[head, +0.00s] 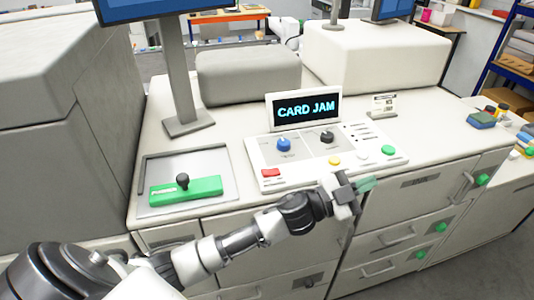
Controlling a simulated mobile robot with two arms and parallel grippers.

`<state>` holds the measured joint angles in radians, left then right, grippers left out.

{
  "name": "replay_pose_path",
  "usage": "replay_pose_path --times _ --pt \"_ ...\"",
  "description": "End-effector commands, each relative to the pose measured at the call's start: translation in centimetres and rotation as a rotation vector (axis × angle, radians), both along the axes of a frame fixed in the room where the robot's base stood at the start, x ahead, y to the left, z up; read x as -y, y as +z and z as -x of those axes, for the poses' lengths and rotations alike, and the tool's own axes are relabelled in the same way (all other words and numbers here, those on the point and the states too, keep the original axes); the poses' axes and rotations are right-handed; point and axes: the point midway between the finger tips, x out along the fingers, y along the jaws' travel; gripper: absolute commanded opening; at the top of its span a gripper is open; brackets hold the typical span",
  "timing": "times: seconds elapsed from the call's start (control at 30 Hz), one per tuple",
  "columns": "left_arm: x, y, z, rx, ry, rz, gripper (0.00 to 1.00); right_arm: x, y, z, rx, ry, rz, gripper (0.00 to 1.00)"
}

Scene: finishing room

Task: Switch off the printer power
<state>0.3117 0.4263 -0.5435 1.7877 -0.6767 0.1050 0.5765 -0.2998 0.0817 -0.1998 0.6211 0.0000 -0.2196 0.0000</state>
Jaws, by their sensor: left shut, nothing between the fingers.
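The printer (225,128) is a large cream machine with a sloped control panel (309,160). Its small display (303,108) reads "CARD JAM". I cannot read which one is the power control. My left gripper (366,184) is shut and empty, in front of the panel's front edge, below the yellow and green buttons in the picture. My right gripper is not in view.
A green block (197,189) with a black knob lies in a recessed grey tray (217,160) left of the panel. A monitor post (180,75) stands behind it. Drawers with green knobs (482,180) are at right. A small sign (383,104) stands behind the panel.

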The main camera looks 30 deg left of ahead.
Motion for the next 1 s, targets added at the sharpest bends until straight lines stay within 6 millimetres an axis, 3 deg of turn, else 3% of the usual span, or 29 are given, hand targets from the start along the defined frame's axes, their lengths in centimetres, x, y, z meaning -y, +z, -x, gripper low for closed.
replay_pose_path --times 0.03,0.1,0.2,0.27,0.37,0.47,0.6,0.7,0.83,1.0 --pt "0.8 1.5 -0.3 0.07 -0.093 -0.059 0.0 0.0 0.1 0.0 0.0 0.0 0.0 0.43" --pt "2.0 2.7 -0.2 0.148 -0.244 -0.158 0.0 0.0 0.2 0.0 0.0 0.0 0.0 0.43" --pt "2.5 3.2 -0.1 0.21 -0.47 -0.352 0.0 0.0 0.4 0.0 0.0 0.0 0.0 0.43" --pt "1.9 3.1 -0.1 0.209 -0.597 -0.494 0.0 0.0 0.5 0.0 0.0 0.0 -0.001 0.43" --pt "-1.1 2.6 -0.6 0.133 -0.775 -0.753 0.0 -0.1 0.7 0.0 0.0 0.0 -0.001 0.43" --pt "-6.4 2.6 -1.3 -0.032 -0.89 -1.015 0.0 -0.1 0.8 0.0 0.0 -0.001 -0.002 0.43" --pt "-14.9 4.6 -1.7 -0.348 -0.935 -1.301 0.0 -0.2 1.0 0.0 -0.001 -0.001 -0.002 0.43" --pt "-20.0 6.6 -1.3 -0.56 -0.916 -1.421 0.0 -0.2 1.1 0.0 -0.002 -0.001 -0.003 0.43" --pt "-24.0 8.7 -0.5 -0.747 -0.885 -1.496 0.0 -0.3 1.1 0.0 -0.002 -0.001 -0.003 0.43" --pt "-25.6 9.5 0.0 -0.826 -0.872 -1.518 0.0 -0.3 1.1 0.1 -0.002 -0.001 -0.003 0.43"
